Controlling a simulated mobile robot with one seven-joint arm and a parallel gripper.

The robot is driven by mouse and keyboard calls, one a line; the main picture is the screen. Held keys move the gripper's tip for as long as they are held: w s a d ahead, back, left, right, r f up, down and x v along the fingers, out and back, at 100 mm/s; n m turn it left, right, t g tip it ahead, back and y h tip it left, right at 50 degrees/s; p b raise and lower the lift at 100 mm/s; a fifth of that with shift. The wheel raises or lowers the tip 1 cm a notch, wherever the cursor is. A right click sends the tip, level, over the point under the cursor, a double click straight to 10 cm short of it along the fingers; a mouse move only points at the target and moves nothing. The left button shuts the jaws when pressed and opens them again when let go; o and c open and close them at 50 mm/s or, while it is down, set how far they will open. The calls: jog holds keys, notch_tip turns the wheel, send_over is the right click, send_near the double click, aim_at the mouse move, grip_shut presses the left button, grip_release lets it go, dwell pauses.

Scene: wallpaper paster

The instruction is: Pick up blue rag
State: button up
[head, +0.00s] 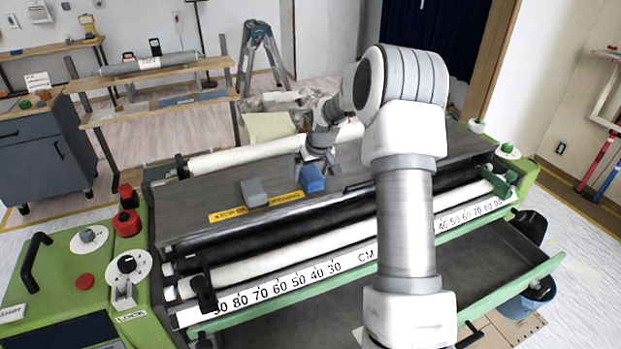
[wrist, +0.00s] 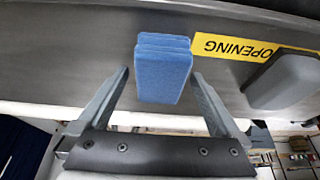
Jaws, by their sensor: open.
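The blue rag (head: 312,179) is a small blue block lying on the dark grey top of the wallpaper machine (head: 350,165), at the right end of the yellow label. My gripper (head: 308,165) is just behind it in the head view. In the wrist view the blue rag (wrist: 163,70) stands between and slightly beyond the two open fingers of my gripper (wrist: 160,85). A gap shows on the left side; the right finger is close to the rag, and I cannot tell if it touches. Nothing is held.
A grey block (head: 254,192) lies left of the rag; it also shows in the wrist view (wrist: 287,80). A yellow label (head: 257,206) lies flat in front of it. White rollers (head: 280,272) and a number scale (head: 275,289) run along the machine's front.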

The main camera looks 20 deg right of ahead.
aim_at(312, 169)
jog(key=shift+f, duration=0.15)
jog(key=c, duration=1.4)
jog(key=shift+o, duration=0.2)
jog(key=shift+r, duration=0.65)
jog(key=r, duration=0.3)
jog(key=shift+s+d+r, duration=0.25)
jog(key=shift+s+d, duration=0.05)
jog(key=shift+d, duration=0.1)
jog(key=s+d+r, duration=0.6)
jog(key=s+d, duration=0.1)
jog(key=shift+s+d+r, duration=0.15)
jog(key=shift+s+d, duration=0.05)
jog(key=shift+s, duration=0.15)
